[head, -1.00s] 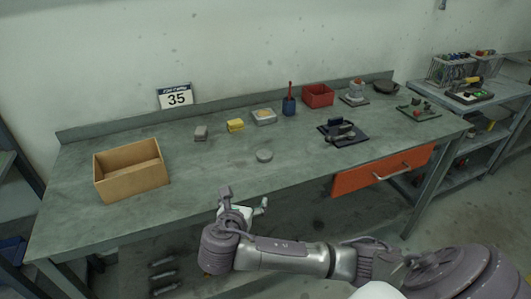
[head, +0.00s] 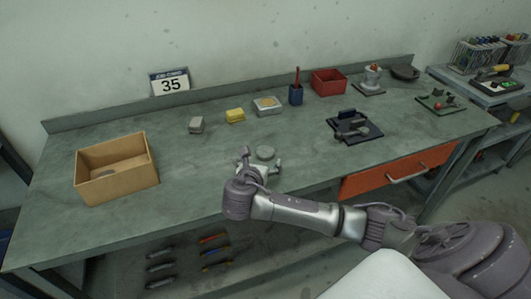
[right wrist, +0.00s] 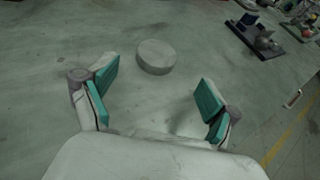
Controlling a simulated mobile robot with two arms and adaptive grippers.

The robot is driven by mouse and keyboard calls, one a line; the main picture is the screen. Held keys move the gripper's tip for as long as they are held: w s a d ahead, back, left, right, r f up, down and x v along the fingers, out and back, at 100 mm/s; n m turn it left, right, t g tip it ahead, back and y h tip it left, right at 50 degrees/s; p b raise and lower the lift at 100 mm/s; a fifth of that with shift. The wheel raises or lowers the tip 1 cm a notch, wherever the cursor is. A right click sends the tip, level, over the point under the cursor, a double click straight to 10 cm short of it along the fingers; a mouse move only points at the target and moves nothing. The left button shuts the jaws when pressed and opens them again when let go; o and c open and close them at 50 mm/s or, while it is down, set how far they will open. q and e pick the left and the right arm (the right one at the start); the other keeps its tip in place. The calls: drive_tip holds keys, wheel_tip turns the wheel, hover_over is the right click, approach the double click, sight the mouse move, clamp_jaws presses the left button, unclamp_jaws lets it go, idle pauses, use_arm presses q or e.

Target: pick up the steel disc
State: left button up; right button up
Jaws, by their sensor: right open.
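The steel disc (head: 265,152) is a short grey cylinder lying flat on the workbench (head: 300,171). In the right wrist view the disc (right wrist: 156,57) lies beyond the fingertips, a little left of the middle between them. My right gripper (head: 260,160) is at the bench's front part, just in front of the disc. In the right wrist view the right gripper (right wrist: 155,83) is open, its two green-padded fingers spread wide with only bare bench between them. My left gripper is not in view.
An open cardboard box (head: 117,181) stands at the left. A grey block (head: 197,125), a yellow block (head: 235,116), a metal tin (head: 267,106) and a red bin (head: 328,81) stand behind the disc. A dark fixture (head: 354,127) is to the right. The bench around the disc is clear.

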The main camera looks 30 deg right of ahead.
sight(265, 153)
drive_tip(key=shift+w+d+f, duration=0.2)
drive_tip(key=shift+w+d, duration=0.1)
drive_tip(key=shift+w+d+f, duration=0.1)
drive_tip(key=shift+w+d, duration=0.05)
drive_tip(key=shift+d, duration=0.05)
drive_tip(key=x, duration=0.4)
drive_tip(key=shift+w, duration=0.3)
drive_tip(key=shift+w+d+f, duration=0.1)
drive_tip(key=shift+w+d, duration=0.05)
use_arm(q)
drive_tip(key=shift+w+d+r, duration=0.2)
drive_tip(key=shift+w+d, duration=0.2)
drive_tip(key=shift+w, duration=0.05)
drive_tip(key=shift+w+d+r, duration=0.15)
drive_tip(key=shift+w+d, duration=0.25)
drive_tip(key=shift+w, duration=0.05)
use_arm(e)
drive_tip(key=c, duration=1.5)
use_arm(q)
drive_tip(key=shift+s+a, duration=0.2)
use_arm(e)
drive_tip(key=shift+c, duration=0.3)
drive_tip(key=shift+r, duration=0.25)
